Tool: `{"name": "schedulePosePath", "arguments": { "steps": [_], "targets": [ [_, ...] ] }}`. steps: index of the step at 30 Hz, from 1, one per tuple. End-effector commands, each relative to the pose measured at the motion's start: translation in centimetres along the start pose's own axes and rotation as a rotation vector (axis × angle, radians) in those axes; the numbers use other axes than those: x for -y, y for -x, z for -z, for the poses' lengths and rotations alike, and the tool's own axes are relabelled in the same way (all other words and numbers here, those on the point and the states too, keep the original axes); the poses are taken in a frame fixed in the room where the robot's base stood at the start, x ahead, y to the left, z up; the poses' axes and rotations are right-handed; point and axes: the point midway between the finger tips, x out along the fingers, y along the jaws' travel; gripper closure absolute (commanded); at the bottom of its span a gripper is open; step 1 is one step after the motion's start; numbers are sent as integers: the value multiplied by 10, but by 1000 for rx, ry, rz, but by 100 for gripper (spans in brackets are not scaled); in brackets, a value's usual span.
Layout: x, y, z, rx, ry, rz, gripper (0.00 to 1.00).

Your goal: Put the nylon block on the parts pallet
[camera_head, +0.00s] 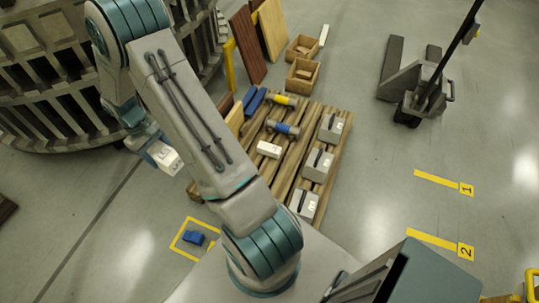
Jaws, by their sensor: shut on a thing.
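A white block (166,158) with dark marking is held in my gripper (155,150), left of my large arm link. It looks like the nylon block. My gripper is shut on it, and the fingers are small and partly hidden. The held block is left of the parts pallet (284,175), apart from it in the picture. The wooden slatted pallet lies on the floor behind and to the right of my arm, which hides part of it. A second white block (268,149) sits on the pallet's middle.
A slatted round turret (60,90) fills the upper left. A blue item (194,238) lies in a yellow floor square. A pallet jack (420,85) stands upper right.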

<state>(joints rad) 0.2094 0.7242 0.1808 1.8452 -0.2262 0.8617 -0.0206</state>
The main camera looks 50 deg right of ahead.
Motion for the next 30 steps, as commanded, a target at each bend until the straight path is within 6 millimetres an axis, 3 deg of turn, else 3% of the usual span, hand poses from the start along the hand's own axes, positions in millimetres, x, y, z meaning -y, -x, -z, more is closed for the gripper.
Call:
{"name": "schedulePosePath", "arguments": {
  "steps": [1, 15, 30],
  "targets": [
    [-13, -28, 9, 1, 32, -8, 85],
    [-126, -167, 47, 0, 426, -118, 85],
    [-244, -322, 59, 0, 841, -233, 85]
  ]
}}
